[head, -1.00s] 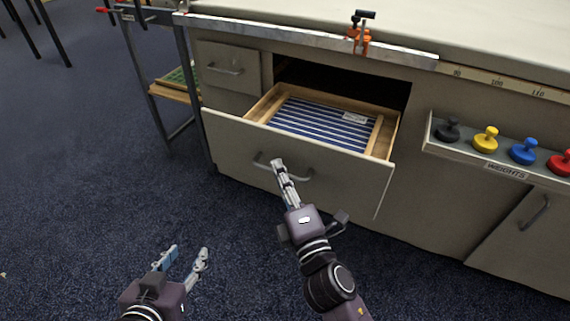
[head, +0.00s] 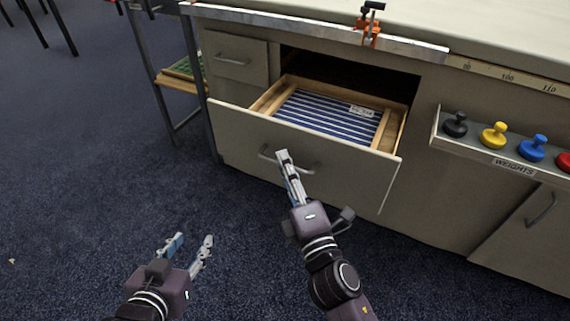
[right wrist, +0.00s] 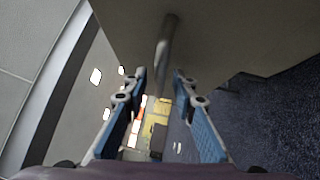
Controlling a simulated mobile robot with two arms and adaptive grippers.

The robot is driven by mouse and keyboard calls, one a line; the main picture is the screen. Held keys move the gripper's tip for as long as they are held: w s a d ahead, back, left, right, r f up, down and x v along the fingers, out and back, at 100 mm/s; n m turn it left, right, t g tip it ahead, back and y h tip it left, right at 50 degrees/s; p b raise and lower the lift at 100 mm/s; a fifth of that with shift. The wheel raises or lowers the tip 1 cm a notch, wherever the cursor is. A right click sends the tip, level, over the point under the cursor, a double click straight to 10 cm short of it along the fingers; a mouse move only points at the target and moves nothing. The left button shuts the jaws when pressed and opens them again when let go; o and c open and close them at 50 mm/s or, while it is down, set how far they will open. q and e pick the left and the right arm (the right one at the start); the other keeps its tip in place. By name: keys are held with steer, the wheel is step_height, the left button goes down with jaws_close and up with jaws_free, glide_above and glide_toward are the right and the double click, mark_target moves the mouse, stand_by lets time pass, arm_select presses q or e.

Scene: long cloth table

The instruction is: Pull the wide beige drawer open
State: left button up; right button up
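The wide beige drawer (head: 335,172) stands well out from the bench in the head view. Its inside shows a blue-striped lining and wooden sides. A curved metal handle (head: 309,170) is on its front; in the right wrist view the handle (right wrist: 166,42) shows as a grey bar. My right gripper (head: 284,153) is at the middle of the handle. In the right wrist view its fingertips (right wrist: 160,76) are apart, with the bar between them and a visible gap on each side. My left gripper (head: 194,239) is open and empty, low over the carpet, away from the drawer.
A smaller closed drawer (head: 234,58) is left of the dark opening. A clamp (head: 369,28) is on the bench edge. A shelf (head: 510,160) marked "WEIGHTS" with several coloured weights juts out at right. Blue carpet (head: 75,185) is clear at left.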

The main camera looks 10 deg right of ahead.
steer(key=v, duration=0.6)
steer(key=shift+s, duration=0.4)
steer(key=shift+d+f, duration=0.1)
